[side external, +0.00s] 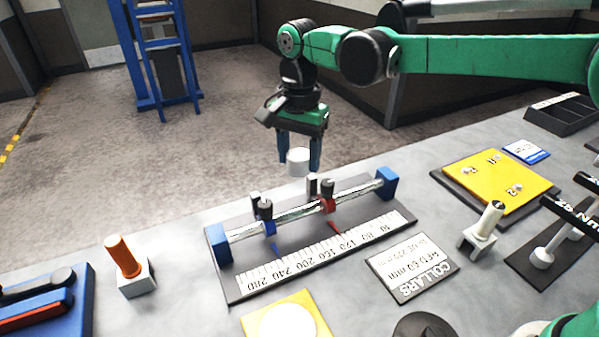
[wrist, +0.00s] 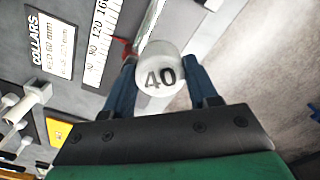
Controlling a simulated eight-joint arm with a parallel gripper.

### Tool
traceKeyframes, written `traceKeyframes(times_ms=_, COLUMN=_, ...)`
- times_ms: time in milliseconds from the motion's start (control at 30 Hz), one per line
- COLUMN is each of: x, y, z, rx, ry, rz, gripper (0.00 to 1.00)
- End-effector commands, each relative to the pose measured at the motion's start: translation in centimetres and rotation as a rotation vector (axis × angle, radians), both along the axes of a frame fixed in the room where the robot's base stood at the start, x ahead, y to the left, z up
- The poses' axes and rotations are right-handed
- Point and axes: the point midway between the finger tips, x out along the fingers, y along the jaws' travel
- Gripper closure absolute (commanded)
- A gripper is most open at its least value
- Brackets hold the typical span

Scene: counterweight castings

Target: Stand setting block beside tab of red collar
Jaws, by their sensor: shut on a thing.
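My gripper (side external: 300,152) has its blue fingers shut on a white cylindrical setting block (side external: 298,161), held in the air behind the rod fixture. In the wrist view the block (wrist: 160,74) shows "40" on its end, between the fingers (wrist: 163,85). The red collar (side external: 327,205) sits on the horizontal rod right of its middle, with a dark knob above and a red pointer toward the scale. A bit of red shows beside the block in the wrist view (wrist: 127,52). The blue collar (side external: 268,227) sits further left on the rod. Small grey upright tabs stand behind both collars.
The fixture has blue end supports (side external: 386,183) and a printed scale (side external: 320,252). A "COLLARS" card (side external: 412,266) lies in front. An orange-handled piece (side external: 126,258) stands left, a yellow plate (side external: 495,180) right. The counter's back edge runs close behind the fixture.

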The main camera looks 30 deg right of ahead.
Motion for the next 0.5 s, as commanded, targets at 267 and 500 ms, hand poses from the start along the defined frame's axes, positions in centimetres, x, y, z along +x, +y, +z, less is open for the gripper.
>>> traceKeyframes(times_ms=267, x=3.0, y=-1.0, z=-3.5, rx=0.0, ry=0.0, rz=-0.195, gripper=0.94)
traceKeyframes(times_ms=500, x=3.2, y=-1.1, z=-3.9, rx=0.0, ry=0.0, rz=-0.217, gripper=0.94)
